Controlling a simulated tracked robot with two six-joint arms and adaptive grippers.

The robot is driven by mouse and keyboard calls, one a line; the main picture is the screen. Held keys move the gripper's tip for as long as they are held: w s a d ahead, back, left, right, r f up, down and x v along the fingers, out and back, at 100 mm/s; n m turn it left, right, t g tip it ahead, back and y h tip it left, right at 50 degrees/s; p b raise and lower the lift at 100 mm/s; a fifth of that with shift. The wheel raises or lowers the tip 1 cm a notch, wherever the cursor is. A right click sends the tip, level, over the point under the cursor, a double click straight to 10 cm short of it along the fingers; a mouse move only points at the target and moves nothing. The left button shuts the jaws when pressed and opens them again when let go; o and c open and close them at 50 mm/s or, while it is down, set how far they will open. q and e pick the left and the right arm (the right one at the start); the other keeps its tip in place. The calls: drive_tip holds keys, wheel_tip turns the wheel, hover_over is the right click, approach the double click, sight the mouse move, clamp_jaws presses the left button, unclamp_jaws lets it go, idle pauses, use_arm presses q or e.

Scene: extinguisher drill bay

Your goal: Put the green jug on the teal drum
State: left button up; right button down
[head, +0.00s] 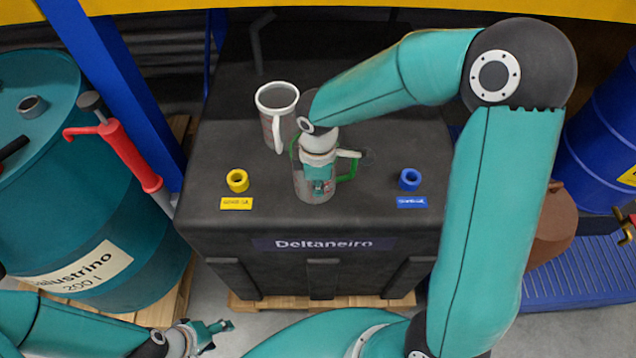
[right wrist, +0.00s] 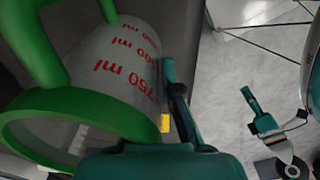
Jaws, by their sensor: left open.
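The green jug (head: 303,186), a clear measuring jug with green rim and handle and red marks, is at the middle of the black case's top in the head view; I cannot tell whether its base touches. It fills the left of the right wrist view (right wrist: 110,75). My right gripper (head: 320,186) is over it, with a teal finger (right wrist: 180,112) along its outer wall. The other finger is hidden, so its grip is unclear. My left gripper (head: 218,333) is open and empty, low in front of the case. The teal drum (head: 110,190) stands at the left.
A red hand pump (head: 128,155) and a bung (head: 32,106) are at the drum. A blue post (head: 125,95) rises between drum and case.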

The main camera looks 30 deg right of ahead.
drive_tip(key=c, duration=1.3)
unclamp_jaws()
drive_tip(key=shift+r, duration=0.1)
